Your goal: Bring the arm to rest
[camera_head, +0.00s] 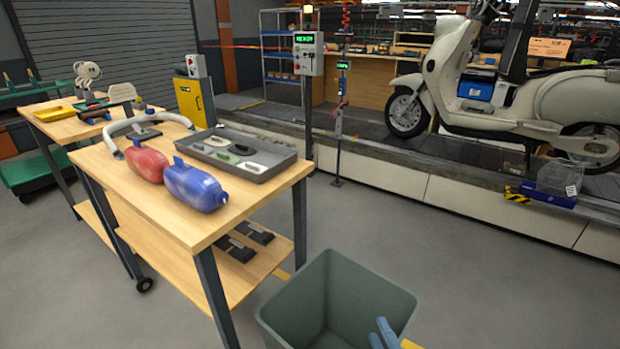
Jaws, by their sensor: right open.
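My right gripper (383,332) shows at the bottom edge, with blue fingers and a bit of yellow beside them. It is open, and I see nothing between its fingers. In the picture it overlaps the near right part of a grey-green bin (290,322); I cannot tell its height over the bin. The rest of the right arm is cut off by the frame. My left gripper is out of view.
A wooden table (190,232) at left bears a red bottle (146,160), a blue bottle (195,186) and a grey tray (268,172) of small parts. A cream scooter (447,75) stands on the conveyor (470,194).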

